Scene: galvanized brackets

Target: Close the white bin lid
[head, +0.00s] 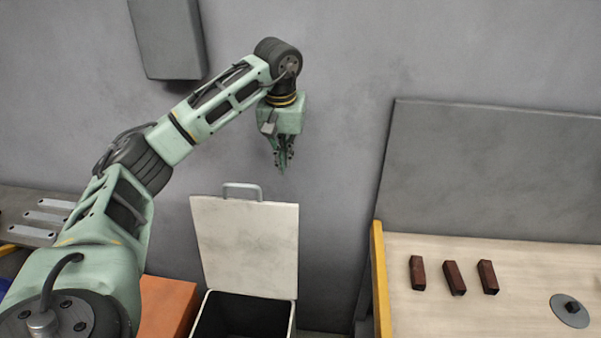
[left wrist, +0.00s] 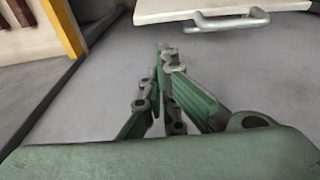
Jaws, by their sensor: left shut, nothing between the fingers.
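The white bin lid (head: 247,245) stands raised, nearly upright, behind the open bin (head: 243,318). A grey handle (head: 242,190) sits on the lid's top edge. The bin's dark inside shows below the lid. My left gripper (head: 282,170) is above the lid and handle, a little to the right, pointing down. It is shut and empty, apart from the handle. In the left wrist view the closed fingers (left wrist: 165,50) show in the middle, and the lid's edge (left wrist: 185,8) with its handle (left wrist: 232,19) is at the top right. My right gripper is not in view.
A light table (head: 480,310) with a yellow edge stands right of the bin, holding dark red blocks (head: 454,278) and a grey disc (head: 570,310). An orange box (head: 168,305) is left of the bin. Grey metal strips (head: 45,216) lie at far left. A grey wall is behind.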

